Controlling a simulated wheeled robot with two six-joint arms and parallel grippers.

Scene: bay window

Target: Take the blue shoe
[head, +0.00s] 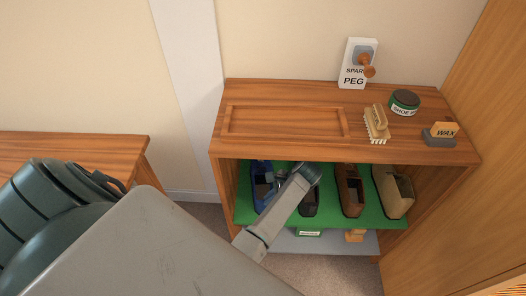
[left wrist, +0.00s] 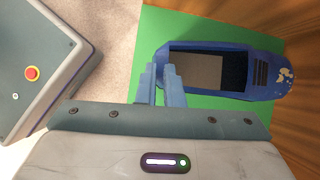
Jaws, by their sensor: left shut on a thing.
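The blue shoe (head: 262,184) stands at the left end of the green shelf mat (head: 333,212), inside the wooden cabinet. In the left wrist view the blue shoe (left wrist: 262,75) lies lengthwise, its open top facing the camera and its toe to the right. My left gripper (head: 305,180) reaches into the shelf from the front. In the left wrist view its fingers (left wrist: 162,82) are close together at the heel end of the blue shoe, shut on its heel wall. In the head view the fingers are partly hidden by the wrist. My right gripper is not in view.
A dark shoe (head: 309,203), a brown shoe (head: 350,190) and a tan shoe (head: 393,191) stand to the right. The cabinet top (head: 285,95) is close above the shelf, bearing a brush (head: 377,122), a tin (head: 404,102) and wax (head: 443,131). A wooden wall stands at right.

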